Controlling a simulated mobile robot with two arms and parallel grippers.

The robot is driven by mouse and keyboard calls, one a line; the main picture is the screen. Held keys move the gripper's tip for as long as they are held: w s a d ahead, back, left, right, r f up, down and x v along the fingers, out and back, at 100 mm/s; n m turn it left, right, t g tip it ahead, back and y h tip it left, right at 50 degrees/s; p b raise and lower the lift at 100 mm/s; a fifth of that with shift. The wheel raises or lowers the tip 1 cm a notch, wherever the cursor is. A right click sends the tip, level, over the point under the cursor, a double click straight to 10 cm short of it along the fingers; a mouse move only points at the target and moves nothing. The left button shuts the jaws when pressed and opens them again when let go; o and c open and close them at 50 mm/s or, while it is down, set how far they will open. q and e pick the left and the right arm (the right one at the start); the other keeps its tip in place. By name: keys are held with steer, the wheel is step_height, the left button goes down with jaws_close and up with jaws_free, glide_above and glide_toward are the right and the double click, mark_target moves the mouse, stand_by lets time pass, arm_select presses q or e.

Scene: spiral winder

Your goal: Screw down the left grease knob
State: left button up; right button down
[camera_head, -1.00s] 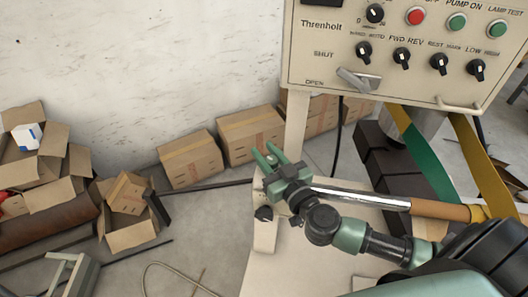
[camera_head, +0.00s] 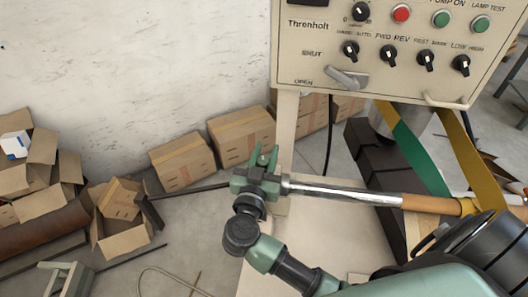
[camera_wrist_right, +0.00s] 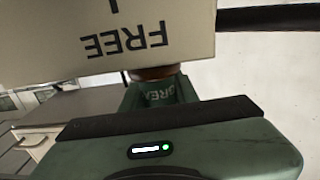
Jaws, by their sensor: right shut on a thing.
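My right gripper (camera_head: 262,160) is at the left end of the chrome bar, with its green fingers pointing up and away. In the right wrist view, its green fingers (camera_wrist_right: 163,92) reach to the lower edge of a pale box face (camera_wrist_right: 110,38) with upside-down "FREE" lettering. A dark brownish round piece (camera_wrist_right: 152,72), which looks like the grease knob, shows partly between the fingers and the box. The fingers are shut on it. Most of the knob is hidden. In the head view the arm and gripper cover it. My left gripper is not in view.
The control panel (camera_head: 400,75) with switches stands above right. The chrome bar (camera_head: 340,193) with an orange section runs right from the gripper. Green (camera_head: 420,158) and yellow (camera_head: 470,165) bands hang at right. Cardboard boxes (camera_head: 182,160) line the wall.

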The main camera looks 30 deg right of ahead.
mark_target(261, 166)
steer(key=shift+d+r+m+g+h, duration=0.1)
steer(key=shift+r+m+g+h, duration=0.05)
steer(key=shift+m+g+h, duration=0.3)
steer(key=c, duration=1.1)
jaws_free()
steer(key=shift+s, duration=0.1)
steer(key=shift+s+a+f, duration=0.15)
steer(key=shift+a+f, duration=0.05)
steer(key=shift+a, duration=0.05)
steer(key=b+v, duration=0.2)
steer(key=v, duration=0.4)
steer(key=shift+s+a+b, duration=0.15)
steer(key=shift+s+b, duration=0.05)
steer(key=shift+b, duration=0.2)
steer(key=shift+s+a+r, duration=0.1)
steer(key=shift+s+a, duration=0.2)
